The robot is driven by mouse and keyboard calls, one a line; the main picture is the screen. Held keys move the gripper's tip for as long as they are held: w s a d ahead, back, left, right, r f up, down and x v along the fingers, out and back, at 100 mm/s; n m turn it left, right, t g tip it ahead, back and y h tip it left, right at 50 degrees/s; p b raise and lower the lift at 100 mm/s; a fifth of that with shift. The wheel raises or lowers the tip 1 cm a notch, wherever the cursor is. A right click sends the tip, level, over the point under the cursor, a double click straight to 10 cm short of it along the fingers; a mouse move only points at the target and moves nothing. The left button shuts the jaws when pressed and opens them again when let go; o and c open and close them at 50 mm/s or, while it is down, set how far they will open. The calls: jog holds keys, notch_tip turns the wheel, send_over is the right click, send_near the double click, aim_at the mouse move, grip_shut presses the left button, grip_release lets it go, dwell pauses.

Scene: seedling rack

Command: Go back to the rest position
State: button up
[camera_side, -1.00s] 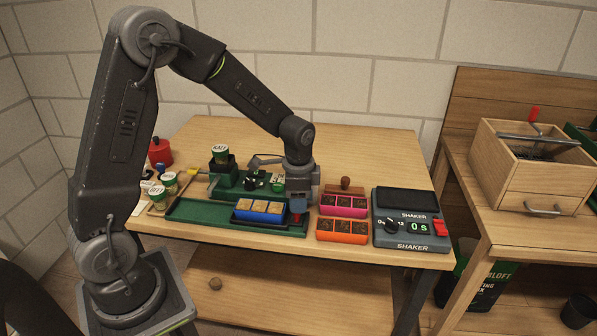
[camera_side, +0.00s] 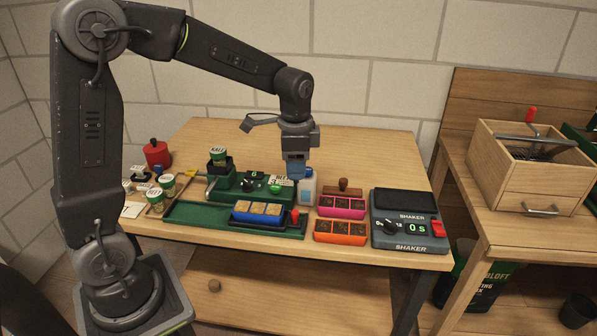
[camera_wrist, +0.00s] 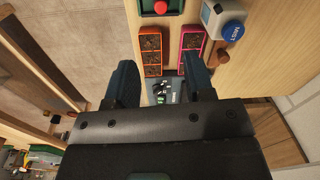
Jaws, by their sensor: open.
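My gripper (camera_side: 296,172) is raised above the wooden table, over the back edge of the green tray area, pointing down. In the wrist view its two dark fingers (camera_wrist: 162,85) stand apart with nothing between them. No object is held. To the right are a pink tray (camera_side: 342,206) and an orange tray (camera_side: 340,231), both with dark-filled cells.
A grey shaker (camera_side: 410,247) reading "0 s" stands at the table's right. Seed cups (camera_side: 168,184) and a red pot (camera_side: 157,153) stand left. The table's back is clear.

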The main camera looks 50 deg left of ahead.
jog(key=s+d+r+n+t, duration=0.2)
jog(key=s+d+r+n, duration=0.1)
jog(key=s, duration=0.6)
jog(key=s+d+r+n+t, duration=0.3)
jog(key=s+r+n, duration=0.1)
jog(key=s, duration=0.6)
jog(key=shift+d, duration=0.2)
jog(key=shift+w+r, duration=0.1)
jog(key=shift+c, duration=0.3)
